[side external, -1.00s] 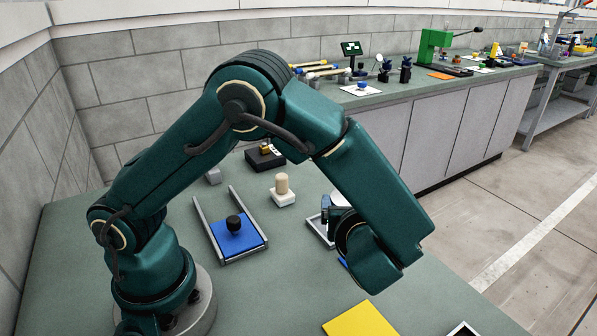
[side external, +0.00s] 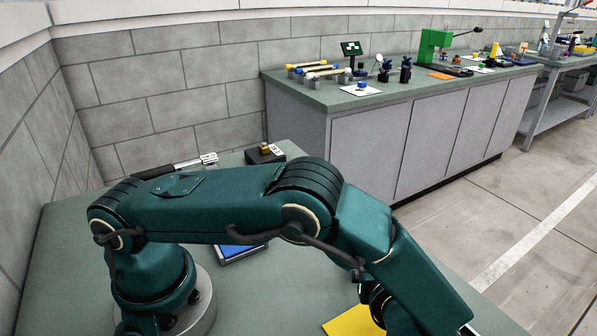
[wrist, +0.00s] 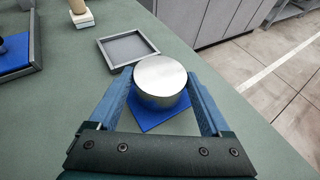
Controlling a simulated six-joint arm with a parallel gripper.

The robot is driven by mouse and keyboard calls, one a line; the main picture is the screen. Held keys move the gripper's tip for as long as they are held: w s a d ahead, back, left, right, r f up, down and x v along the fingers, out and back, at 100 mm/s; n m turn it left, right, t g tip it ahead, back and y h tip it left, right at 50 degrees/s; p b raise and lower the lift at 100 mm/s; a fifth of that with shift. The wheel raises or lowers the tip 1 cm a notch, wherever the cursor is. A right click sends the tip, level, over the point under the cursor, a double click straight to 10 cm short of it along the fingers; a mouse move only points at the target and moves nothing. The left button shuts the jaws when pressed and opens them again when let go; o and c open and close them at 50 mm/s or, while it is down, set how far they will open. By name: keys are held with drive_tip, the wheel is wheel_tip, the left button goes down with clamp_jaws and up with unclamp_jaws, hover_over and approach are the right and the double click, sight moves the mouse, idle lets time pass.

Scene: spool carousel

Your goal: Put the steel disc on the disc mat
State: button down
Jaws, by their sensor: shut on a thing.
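The steel disc (wrist: 160,78) is a short shiny cylinder in the wrist view. My gripper (wrist: 160,86) is shut on it, one blue finger on each side. A flat blue mat (wrist: 146,122) lies on the table below the disc, its middle covered by the disc. I cannot tell how high the disc is above it. In the side view my arm hides the disc, the blue mat and most of my gripper.
An empty grey-rimmed tray (wrist: 103,51) lies just beyond the disc. A white block with a wooden peg (wrist: 80,15) and a railed blue plate (wrist: 14,56) are at upper left. A yellow sheet (side external: 350,322) is at the table front. Bare table lies right of the disc.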

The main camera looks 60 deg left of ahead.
drive_tip(key=shift+f, duration=0.15)
unclamp_jaws()
drive_tip(key=shift+f, duration=0.1)
